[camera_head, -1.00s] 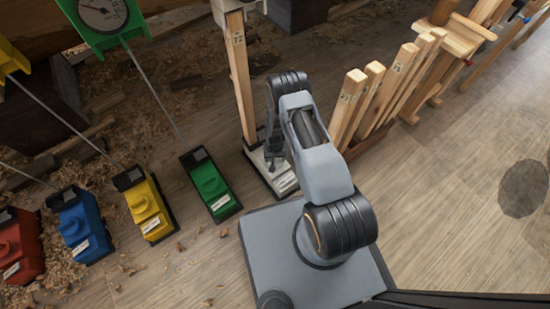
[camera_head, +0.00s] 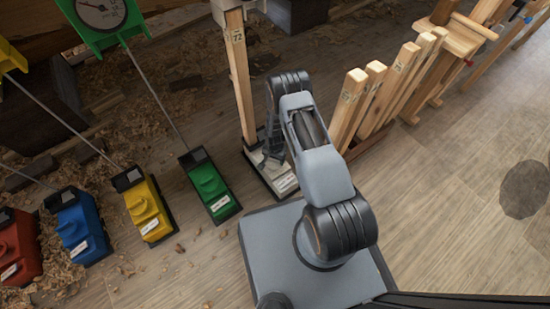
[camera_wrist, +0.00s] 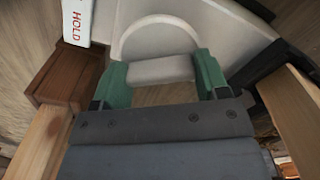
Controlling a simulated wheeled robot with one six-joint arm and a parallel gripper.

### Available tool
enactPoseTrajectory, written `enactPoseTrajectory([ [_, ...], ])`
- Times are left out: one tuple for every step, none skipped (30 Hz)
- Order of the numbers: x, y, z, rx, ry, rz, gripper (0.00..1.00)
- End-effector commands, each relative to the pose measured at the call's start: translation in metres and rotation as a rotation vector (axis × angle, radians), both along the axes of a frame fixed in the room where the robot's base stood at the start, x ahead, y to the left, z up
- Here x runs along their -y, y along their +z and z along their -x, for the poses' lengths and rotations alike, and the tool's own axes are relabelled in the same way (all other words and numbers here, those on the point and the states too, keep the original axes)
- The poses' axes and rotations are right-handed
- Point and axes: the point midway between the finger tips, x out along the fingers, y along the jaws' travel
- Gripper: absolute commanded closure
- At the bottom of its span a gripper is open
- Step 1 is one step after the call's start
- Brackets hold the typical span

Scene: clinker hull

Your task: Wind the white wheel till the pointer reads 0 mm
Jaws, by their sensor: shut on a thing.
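The white unit (camera_head: 285,184) stands on the floor at the foot of a wooden prop, half hidden behind my arm in the head view. In the wrist view, part of a pale curved rim (camera_wrist: 155,24), seemingly the white wheel, arches beyond my gripper. My gripper (camera_wrist: 162,75), with green fingers, is shut on a pale grip piece (camera_wrist: 160,69), which seems to belong to the wheel. In the head view, my gripper is low at the white unit, mostly hidden. A white housing (camera_head: 233,5) at the prop's top is cut off, so its pointer cannot be read.
Green (camera_head: 210,187), yellow (camera_head: 147,208), blue (camera_head: 80,228) and red (camera_head: 18,246) units stand in a row to the left. A green dial (camera_head: 101,13) is above. Wooden props (camera_head: 375,95) lean close on the right.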

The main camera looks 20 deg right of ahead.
Motion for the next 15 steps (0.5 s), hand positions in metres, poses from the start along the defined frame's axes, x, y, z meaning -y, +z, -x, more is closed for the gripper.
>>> enactPoseTrajectory([
  [-0.0001, 0.0004, -0.001, 0.003, -0.002, 0.0, 0.56],
  [-0.0001, 0.0004, -0.001, 0.003, -0.002, 0.0, 0.56],
  [-0.0001, 0.0004, -0.001, 0.003, -0.002, 0.0, 0.56],
  [-0.0001, 0.0004, -0.001, 0.003, -0.002, 0.0, 0.56],
  [-0.0001, 0.0004, -0.001, 0.003, -0.002, 0.0, 0.56],
  [-0.0002, 0.0004, -0.001, 0.003, -0.002, 0.0, 0.56],
  [-0.0002, 0.0005, -0.001, 0.003, -0.002, 0.0, 0.56],
  [-0.0002, 0.0005, -0.001, 0.003, -0.002, 0.0, 0.56],
  [-0.0001, 0.0005, -0.0011, 0.003, -0.001, 0.0, 0.56],
  [-0.0001, 0.0005, -0.0011, 0.003, -0.001, 0.0, 0.31],
  [-0.0002, 0.0005, -0.001, 0.003, -0.001, 0.0, 0.28],
  [-0.0002, 0.0005, -0.001, 0.003, -0.001, 0.0, 0.24],
  [-0.0001, 0.0004, -0.001, 0.003, -0.001, 0.0, 0.21],
  [-0.0002, 0.0004, -0.0009, 0.003, 0.0, 0.0, 0.19],
  [-0.0001, 0.0004, -0.0008, 0.002, 0.0, 0.0, 0.15],
])
